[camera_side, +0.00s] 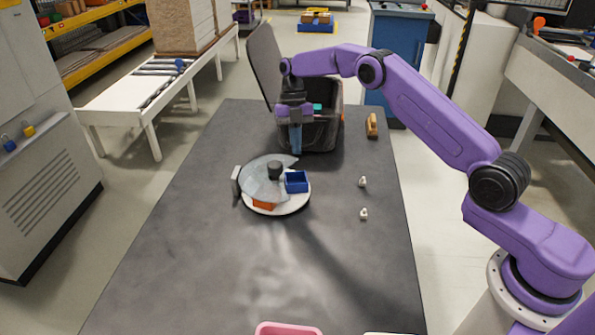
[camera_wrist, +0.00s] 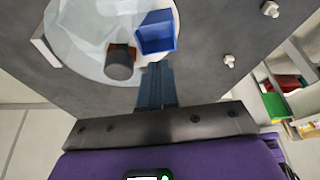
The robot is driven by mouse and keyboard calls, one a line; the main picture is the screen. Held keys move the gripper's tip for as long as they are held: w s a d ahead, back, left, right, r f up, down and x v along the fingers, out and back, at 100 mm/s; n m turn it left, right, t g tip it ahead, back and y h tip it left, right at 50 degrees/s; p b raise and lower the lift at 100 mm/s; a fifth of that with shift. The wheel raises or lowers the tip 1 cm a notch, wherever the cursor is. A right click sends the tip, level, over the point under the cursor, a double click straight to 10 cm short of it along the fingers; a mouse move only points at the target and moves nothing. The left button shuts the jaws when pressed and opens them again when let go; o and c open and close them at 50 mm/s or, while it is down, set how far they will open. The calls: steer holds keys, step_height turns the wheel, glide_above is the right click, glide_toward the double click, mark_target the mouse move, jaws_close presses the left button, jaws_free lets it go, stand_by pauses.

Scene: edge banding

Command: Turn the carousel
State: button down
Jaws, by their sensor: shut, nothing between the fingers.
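The carousel (camera_side: 284,207) is a round white turntable on the dark table, with a translucent grey cover over part of it and a dark knob (camera_side: 275,170) at its centre. A blue bin (camera_side: 296,182) sits in the uncovered part at the right; an orange bin (camera_side: 263,205) shows under the cover's front edge. My gripper (camera_side: 296,151) points down behind the carousel, apart from it in the side view, with fingers shut and empty. In the wrist view the fingertips (camera_wrist: 156,66) appear close to the blue bin (camera_wrist: 156,32) and the knob (camera_wrist: 120,62); the height gap is unclear.
A dark open container (camera_side: 325,130) with a raised lid (camera_side: 264,62) stands behind my gripper. Two small white pieces (camera_side: 363,182) lie right of the carousel. A pink tray (camera_side: 288,329) is at the front edge.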

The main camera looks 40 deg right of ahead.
mark_target(297, 174)
steer(key=x, duration=0.7)
steer(key=shift+s+a+f, duration=0.1)
steer(key=shift+f, duration=0.25)
steer(key=shift+s+a+m+t+y, duration=0.15)
steer(key=shift+s+a+m+y, duration=0.15)
steer(key=shift+m, duration=0.45)
steer(key=shift+s+a+m+t+y, duration=0.2)
steer(key=shift+s+m, duration=0.15)
steer(key=shift+m, duration=0.4)
steer(key=v, duration=0.9)
steer(key=s+a+r+m+h, duration=0.1)
steer(key=s+a+r+m, duration=0.3)
steer(key=s, duration=0.5)
steer(key=s+a+r+m+h, duration=0.25)
steer(key=s+a+r, duration=0.3)
steer(key=s, duration=0.35)
steer(key=s+d+m+t, duration=0.1)
steer(key=s+d+m, duration=0.3)
steer(key=s, duration=0.8)
steer(key=s+d+m+t, duration=0.2)
steer(key=s+d+m, duration=0.2)
steer(key=s, duration=0.8)
steer(key=shift+s+d+y, duration=0.35)
steer(key=shift+d, duration=0.3)
